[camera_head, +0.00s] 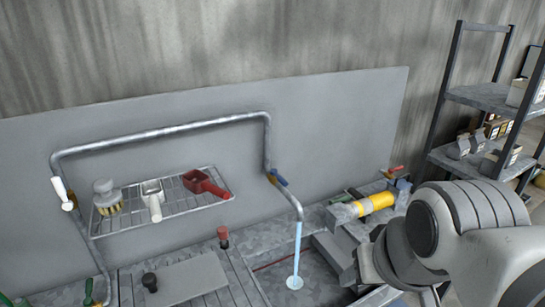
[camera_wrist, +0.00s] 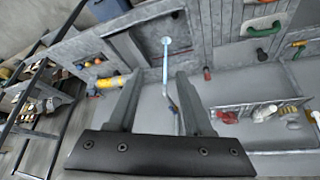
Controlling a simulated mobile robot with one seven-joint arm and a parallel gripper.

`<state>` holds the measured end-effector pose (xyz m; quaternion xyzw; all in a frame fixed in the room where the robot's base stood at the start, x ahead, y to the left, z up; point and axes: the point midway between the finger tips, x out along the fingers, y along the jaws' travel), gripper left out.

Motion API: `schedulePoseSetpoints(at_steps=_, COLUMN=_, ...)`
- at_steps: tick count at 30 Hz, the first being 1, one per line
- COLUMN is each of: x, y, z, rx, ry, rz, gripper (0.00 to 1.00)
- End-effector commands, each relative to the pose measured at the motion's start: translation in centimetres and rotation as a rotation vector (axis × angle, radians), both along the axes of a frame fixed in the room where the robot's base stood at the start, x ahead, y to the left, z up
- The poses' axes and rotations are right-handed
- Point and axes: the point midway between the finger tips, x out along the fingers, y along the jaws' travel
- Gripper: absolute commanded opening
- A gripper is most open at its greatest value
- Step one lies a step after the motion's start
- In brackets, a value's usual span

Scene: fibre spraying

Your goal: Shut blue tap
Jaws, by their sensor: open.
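The blue tap (camera_head: 278,178) is a small blue handle on the grey pipe (camera_head: 267,145), at the bend right of the wire shelf in the head view. A pale blue water stream (camera_head: 296,255) runs from the spout below it into the basin; the stream also shows in the wrist view (camera_wrist: 166,62). My gripper (camera_wrist: 157,80) is open in the wrist view, with nothing between its fingers. The pipe and a small blue spot, likely the tap, lie beyond the fingers, apart from them. In the head view my arm is at the lower right, away from the tap.
A wire shelf (camera_head: 180,222) holds a brush (camera_head: 107,197), a white scoop (camera_head: 152,200) and a red scoop (camera_head: 205,183). A white tap (camera_head: 62,190) is at left. Metal shelving (camera_head: 470,95) is far right.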

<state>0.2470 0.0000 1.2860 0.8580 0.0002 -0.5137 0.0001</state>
Motion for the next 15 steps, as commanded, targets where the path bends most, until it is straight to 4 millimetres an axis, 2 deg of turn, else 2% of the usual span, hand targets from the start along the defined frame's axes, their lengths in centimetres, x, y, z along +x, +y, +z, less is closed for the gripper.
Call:
schedulePoseSetpoints(at_steps=1, x=0.1, y=0.1, z=0.0, rx=0.002, ry=-0.002, rz=0.005, gripper=0.39)
schedulePoseSetpoints(at_steps=5, x=1.5, y=0.9, z=0.0, rx=0.012, ry=-0.022, rz=0.051, gripper=0.16)
schedulePoseSetpoints(at_steps=7, x=3.0, y=1.7, z=0.0, rx=0.024, ry=-0.048, rz=0.098, gripper=0.03)
schedulePoseSetpoints(at_steps=8, x=3.7, y=2.2, z=0.0, rx=0.028, ry=-0.061, rz=0.122, gripper=0.0)
schedulePoseSetpoints(at_steps=15, x=11.0, y=6.3, z=-0.1, rx=0.044, ry=-0.208, rz=0.309, gripper=0.0)
